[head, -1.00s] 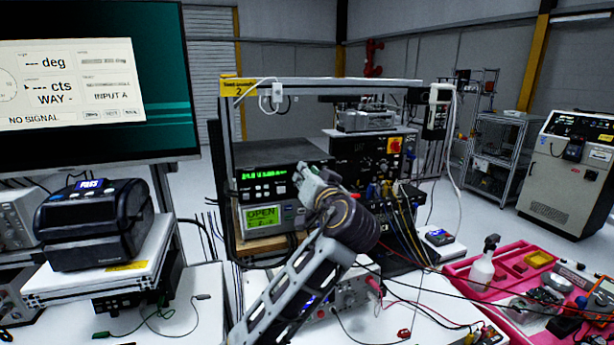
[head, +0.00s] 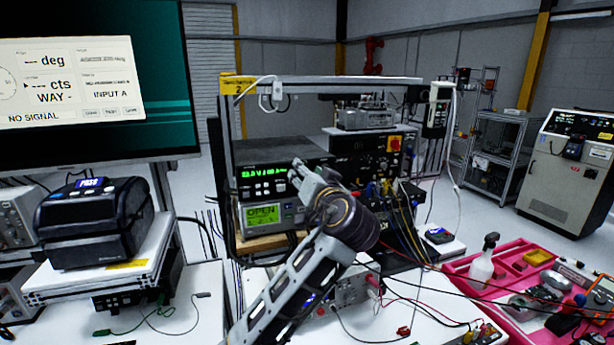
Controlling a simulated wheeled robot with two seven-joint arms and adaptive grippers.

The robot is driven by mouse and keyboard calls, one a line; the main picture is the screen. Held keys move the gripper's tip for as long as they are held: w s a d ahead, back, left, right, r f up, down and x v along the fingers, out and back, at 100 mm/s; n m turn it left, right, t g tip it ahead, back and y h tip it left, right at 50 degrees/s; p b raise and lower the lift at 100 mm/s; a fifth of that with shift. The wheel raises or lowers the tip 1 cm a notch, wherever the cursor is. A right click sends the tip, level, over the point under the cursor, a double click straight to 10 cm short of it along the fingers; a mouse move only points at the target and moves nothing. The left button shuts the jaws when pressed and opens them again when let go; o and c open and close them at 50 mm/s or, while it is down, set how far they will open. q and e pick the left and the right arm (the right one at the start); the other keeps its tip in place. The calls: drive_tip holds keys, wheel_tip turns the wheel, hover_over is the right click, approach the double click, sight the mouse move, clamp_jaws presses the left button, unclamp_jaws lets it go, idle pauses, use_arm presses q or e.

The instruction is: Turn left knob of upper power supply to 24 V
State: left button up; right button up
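The upper power supply (head: 262,155) is a dark box on the bench rack, with a lit green display (head: 262,174) and a row of buttons below it. The display's digits are too small to read surely. My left gripper (head: 299,173) is at the right part of its front panel. The fingers and wrist hide the knobs there, so I cannot see the left knob or whether the fingers touch it. The finger gap is not clear. My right gripper is out of view.
Below sits a unit with a green screen reading OPEN (head: 263,215). A black unit with a red switch (head: 394,144) and several cables stands to the right. A pink tray (head: 456,268) holds a spray bottle (head: 482,262). A label printer (head: 95,222) stands at left.

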use_arm(q)
drive_tip(key=shift+s, duration=0.1)
drive_tip(key=v, duration=1.1)
drive_tip(key=shift+s, duration=0.35)
drive_tip(key=shift+d, duration=0.15)
